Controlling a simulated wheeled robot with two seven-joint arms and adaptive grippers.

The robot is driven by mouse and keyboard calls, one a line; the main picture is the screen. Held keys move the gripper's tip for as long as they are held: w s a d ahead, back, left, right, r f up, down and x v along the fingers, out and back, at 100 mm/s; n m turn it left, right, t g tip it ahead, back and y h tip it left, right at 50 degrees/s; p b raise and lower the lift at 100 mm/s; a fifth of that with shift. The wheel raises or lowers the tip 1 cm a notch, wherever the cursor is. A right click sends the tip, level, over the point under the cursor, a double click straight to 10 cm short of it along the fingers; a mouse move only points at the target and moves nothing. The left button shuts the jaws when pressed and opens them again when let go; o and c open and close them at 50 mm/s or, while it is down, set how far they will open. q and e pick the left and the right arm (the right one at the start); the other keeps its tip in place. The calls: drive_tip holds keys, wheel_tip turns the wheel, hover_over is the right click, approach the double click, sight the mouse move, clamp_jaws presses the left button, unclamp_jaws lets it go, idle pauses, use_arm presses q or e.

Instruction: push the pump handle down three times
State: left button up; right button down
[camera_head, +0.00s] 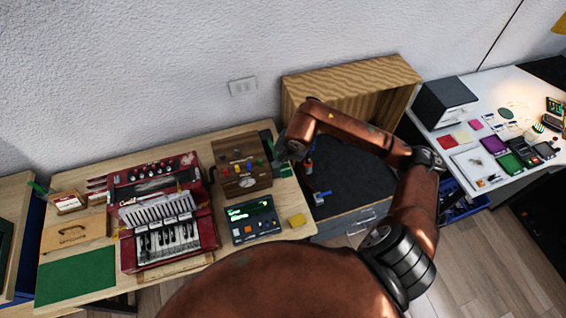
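I cannot clearly make out a pump handle. A small blue and orange part (321,197) shows beside the table's right end, on or over the dark surface; I cannot tell whether it belongs to a pump. My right arm comes in from the right, bends over the dark surface and ends at the table's right edge. The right gripper is mostly hidden behind its own wrist, so its fingers and any contact cannot be made out. A wooden box with coloured knobs (240,165) stands just left of the wrist. My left gripper is not in view.
A red accordion-like keyboard instrument (165,215) and a device with a lit green display (252,219) sit on the wooden table (132,297). A wooden cabinet (345,82) stands behind my arm. A white desk (520,95) is at right.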

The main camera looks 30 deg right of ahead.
sight(286, 169)
drive_tip(key=shift+s+a+f+b, duration=0.1)
drive_tip(key=shift+s+f+b, duration=0.25)
drive_tip(key=shift+f+b, duration=0.5)
drive_tip(key=shift+s+a+f+b, duration=0.1)
drive_tip(key=shift+s+f+b, duration=0.3)
drive_tip(key=shift+f+b, duration=0.4)
drive_tip(key=shift+s+a+f+b, duration=0.1)
drive_tip(key=shift+s+f+b, duration=0.25)
drive_tip(key=shift+f+b, duration=0.5)
idle(2.2)
idle(0.5)
drive_tip(key=shift+w+d+r+p, duration=0.2)
drive_tip(key=shift+w+r, duration=0.25)
drive_tip(key=shift+r, duration=0.6)
drive_tip(key=shift+w+d+r+p, duration=0.1)
drive_tip(key=shift+w+r+p, duration=0.3)
drive_tip(key=shift+r, duration=0.65)
drive_tip(key=shift+w+d+r+p, duration=0.1)
drive_tip(key=shift+w+r, duration=0.45)
drive_tip(key=shift+r, duration=0.5)
drive_tip(key=shift+w+d+r+p, duration=0.1)
drive_tip(key=shift+w+r+p, duration=0.2)
drive_tip(key=shift+r, duration=0.45)
drive_tip(key=shift+w+d+r+p, duration=0.1)
drive_tip(key=shift+w+r, duration=0.25)
drive_tip(key=shift+r, duration=0.45)
drive_tip(key=shift+w+d+r+p, duration=0.1)
drive_tip(key=shift+w+r+p, duration=0.2)
drive_tip(key=shift+r, duration=0.45)
drive_tip(key=shift+a, duration=0.1)
